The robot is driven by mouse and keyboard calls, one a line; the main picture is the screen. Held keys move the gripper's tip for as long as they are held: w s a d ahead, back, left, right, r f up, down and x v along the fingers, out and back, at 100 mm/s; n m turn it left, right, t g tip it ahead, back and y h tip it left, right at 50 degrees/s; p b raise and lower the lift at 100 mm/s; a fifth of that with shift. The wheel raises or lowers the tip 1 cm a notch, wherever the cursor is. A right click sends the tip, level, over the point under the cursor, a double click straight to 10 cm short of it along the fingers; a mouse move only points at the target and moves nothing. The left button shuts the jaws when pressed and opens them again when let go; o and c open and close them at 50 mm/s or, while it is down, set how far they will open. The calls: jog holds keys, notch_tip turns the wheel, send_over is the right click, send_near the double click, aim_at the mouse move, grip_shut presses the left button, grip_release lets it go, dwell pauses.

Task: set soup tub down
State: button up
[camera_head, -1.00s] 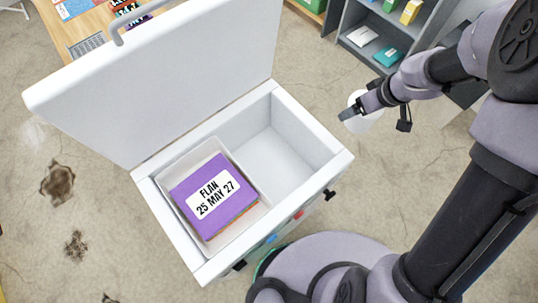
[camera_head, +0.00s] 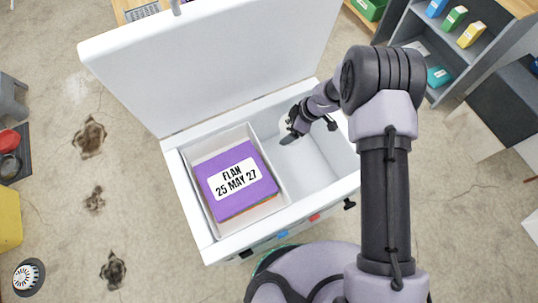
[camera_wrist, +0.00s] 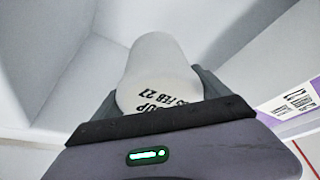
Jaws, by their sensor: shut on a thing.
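The soup tub (camera_wrist: 158,75) is white, with black lettering that partly reads "UP" and "FEB 27" in the wrist view. My gripper (camera_head: 289,135) is shut on it, inside the right part of the open white chest (camera_head: 205,245). In the wrist view my gripper's jaws (camera_wrist: 160,108) flank the tub, and pale inner walls surround it. In the head view the tub is mostly hidden behind my gripper. I cannot tell whether its base touches the chest floor.
A white bin (camera_head: 282,196) in the chest's left part holds a purple box labelled "FLAN 25 MAY 27" (camera_head: 236,182). The raised lid (camera_head: 210,60) stands behind. The chest floor (camera_head: 312,172) right of the bin is clear. A grey shelf (camera_head: 450,50) stands at the back right.

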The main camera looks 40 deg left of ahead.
notch_tip(320, 180, down, 13)
jog(key=b, duration=0.7)
jog(key=shift+r, duration=0.15)
jog(key=shift+c, duration=0.4)
jog(key=o, duration=1.8)
jog(key=shift+o, duration=0.2)
jog(key=p+v, duration=0.7)
jog(key=v, duration=0.5)
jog(key=shift+w, duration=0.1)
